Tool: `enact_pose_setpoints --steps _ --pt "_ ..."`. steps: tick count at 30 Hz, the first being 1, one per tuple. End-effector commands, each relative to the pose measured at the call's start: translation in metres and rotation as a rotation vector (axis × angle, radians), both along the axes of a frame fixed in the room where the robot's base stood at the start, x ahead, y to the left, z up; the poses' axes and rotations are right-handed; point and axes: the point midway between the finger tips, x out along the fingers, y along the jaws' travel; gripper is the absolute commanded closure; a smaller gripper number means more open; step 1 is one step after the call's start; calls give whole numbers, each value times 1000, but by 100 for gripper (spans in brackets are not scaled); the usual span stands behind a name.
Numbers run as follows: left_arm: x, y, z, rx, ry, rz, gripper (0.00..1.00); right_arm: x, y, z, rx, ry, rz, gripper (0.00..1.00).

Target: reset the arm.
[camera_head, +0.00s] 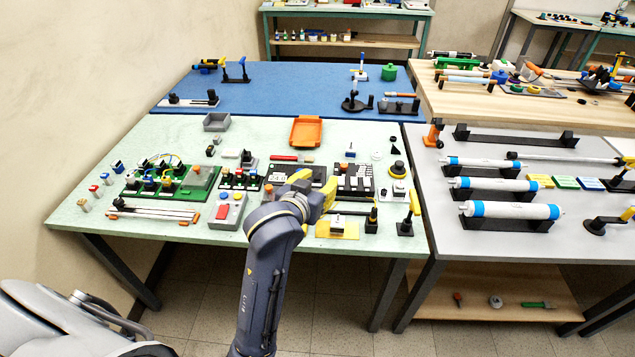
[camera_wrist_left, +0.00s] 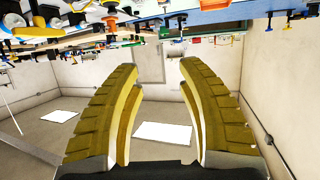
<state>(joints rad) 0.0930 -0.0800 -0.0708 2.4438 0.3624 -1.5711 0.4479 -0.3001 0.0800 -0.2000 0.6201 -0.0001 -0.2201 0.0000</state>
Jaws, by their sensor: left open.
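My left arm (camera_head: 264,280) reaches up from the bottom middle of the head view. Its yellow-fingered left gripper (camera_head: 322,190) is over the front part of the pale green table (camera_head: 80,225), near the black keyed blocks. In the left wrist view the two ribbed fingers of the left gripper (camera_wrist_left: 160,68) stand apart with nothing between them. That view appears upside down, with the tables along its top. The gripper hides part of the table behind it. My right gripper does not show.
An orange tray (camera_head: 306,131) and a grey bin (camera_head: 216,122) stand farther back. A green circuit board (camera_head: 145,185) lies left, and a red-buttoned grey box (camera_head: 228,211) is beside the arm. A yellow-handled tool (camera_head: 410,213) stands right. A grey table (camera_head: 470,245) adjoins with blue-banded white rolls (camera_head: 510,210).

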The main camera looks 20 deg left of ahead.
Motion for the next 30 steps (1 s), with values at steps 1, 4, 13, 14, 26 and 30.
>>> enact_pose_setpoints --steps 1,4,13,14,26,30 --pt "0 0 0 0 0 0 62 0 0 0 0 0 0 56" --pt "0 0 0 0 0 0 62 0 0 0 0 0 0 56" --pt "-10 6 -18 41 35 5 62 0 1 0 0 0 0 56" --pt "-14 9 -26 59 50 7 62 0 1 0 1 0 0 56" --pt "-144 69 -166 503 406 -27 62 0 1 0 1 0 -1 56" --pt "-183 84 -191 619 496 -60 62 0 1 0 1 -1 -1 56"
